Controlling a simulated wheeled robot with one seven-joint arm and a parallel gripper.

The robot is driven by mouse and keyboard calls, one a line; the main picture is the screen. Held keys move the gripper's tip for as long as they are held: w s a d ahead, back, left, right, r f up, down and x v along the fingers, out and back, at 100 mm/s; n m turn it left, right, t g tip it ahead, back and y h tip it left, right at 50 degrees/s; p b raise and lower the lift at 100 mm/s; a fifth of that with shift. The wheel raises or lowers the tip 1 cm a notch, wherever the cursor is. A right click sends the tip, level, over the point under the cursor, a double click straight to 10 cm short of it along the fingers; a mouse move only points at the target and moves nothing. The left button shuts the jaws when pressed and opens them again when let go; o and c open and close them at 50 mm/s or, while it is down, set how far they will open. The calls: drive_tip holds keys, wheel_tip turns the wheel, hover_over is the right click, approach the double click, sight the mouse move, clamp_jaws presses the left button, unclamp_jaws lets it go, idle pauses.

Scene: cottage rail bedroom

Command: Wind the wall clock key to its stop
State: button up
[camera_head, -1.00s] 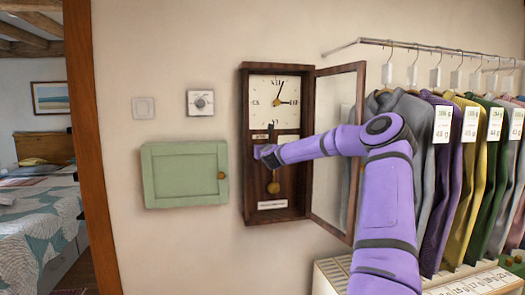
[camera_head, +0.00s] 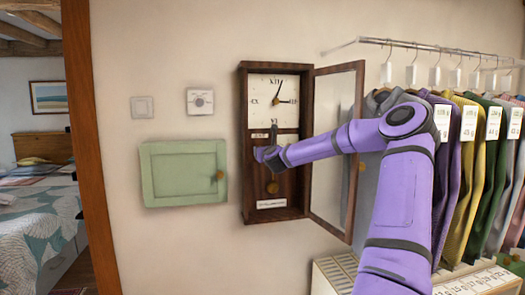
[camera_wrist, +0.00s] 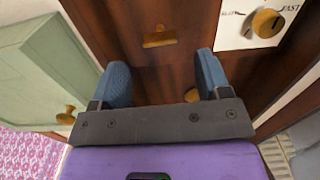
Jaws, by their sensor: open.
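The dark wooden wall clock (camera_head: 243,180) hangs on the wall, its glazed door (camera_head: 338,150) swung open to the right. Its white dial (camera_head: 272,98) and a brass pendulum bob (camera_head: 272,187) show. My gripper (camera_head: 266,152) is at the case just below the dial and hides part of it. In the wrist view my gripper (camera_wrist: 158,85) is open, its two blue fingers apart. A small brass piece (camera_wrist: 160,37) is on the wood ahead, between and beyond the fingertips; I cannot tell if it is the key. A brass knob (camera_wrist: 267,23) sits on a SLOW/FAST plate at upper right.
A green wall cabinet (camera_head: 183,172) is left of the clock, with a dial box (camera_head: 200,101) and a switch plate (camera_head: 142,107) above. Hanging jackets (camera_head: 460,170) on a rail are at right.

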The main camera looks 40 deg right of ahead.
drive_tip(key=shift+v, duration=2.25)
drive_tip(key=shift+w+a, duration=0.1)
